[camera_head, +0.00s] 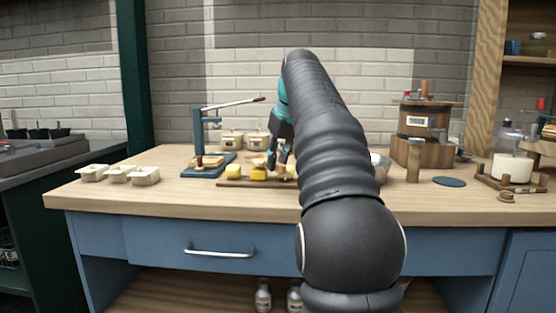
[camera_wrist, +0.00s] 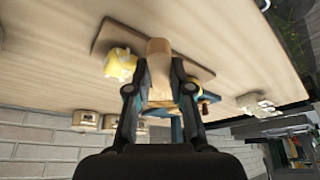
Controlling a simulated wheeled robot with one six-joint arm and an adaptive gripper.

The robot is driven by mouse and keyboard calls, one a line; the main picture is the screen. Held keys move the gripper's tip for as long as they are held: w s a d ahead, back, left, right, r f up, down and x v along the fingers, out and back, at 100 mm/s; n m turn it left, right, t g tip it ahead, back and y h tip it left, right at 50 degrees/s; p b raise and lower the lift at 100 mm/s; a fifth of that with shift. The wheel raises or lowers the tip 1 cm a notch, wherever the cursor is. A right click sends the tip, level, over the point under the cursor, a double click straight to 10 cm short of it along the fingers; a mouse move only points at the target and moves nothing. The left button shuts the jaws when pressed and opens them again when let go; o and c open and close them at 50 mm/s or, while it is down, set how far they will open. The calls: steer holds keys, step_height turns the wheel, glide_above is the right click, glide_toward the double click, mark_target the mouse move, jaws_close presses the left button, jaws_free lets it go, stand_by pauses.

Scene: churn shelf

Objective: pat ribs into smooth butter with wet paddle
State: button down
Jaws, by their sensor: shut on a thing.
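My gripper (camera_head: 277,161) is shut on a pale wooden paddle, low over the dark wooden board (camera_head: 224,183). In the wrist view my gripper (camera_wrist: 159,90) has the paddle (camera_wrist: 158,68) between its fingers, over the board (camera_wrist: 104,37). Yellow butter pieces, one at the left (camera_head: 233,171) and one in the middle (camera_head: 258,174), sit on the board. One butter piece (camera_wrist: 120,64) shows beside the paddle in the wrist view, with an uneven surface. I cannot tell whether the paddle touches butter. My arm hides the board's right end.
A blue press stand (camera_head: 199,140) with a long lever stands left of the board. Small pale tubs (camera_head: 145,176) line the left. Lidded crocks (camera_head: 231,139) stand behind. A wooden churn (camera_head: 416,121) and a glass jar (camera_head: 512,167) stand right. The front bench edge is clear.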

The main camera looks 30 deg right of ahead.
steer(key=shift+f+b, duration=0.45)
steer(key=shift+f, duration=0.3)
stand_by(1.1)
step_height(320, 180, up, 5)
steer(key=p, duration=0.5)
steer(key=shift+r+p, duration=0.1)
steer(key=shift+p, duration=0.3)
steer(key=shift+r, duration=0.95)
steer(key=shift+f+b, duration=0.1)
steer(key=shift+b, duration=0.2)
steer(key=shift+f+b, duration=1.95)
steer(key=shift+f, duration=0.65)
steer(key=shift+f+b, duration=0.6)
steer(key=shift+f, duration=0.25)
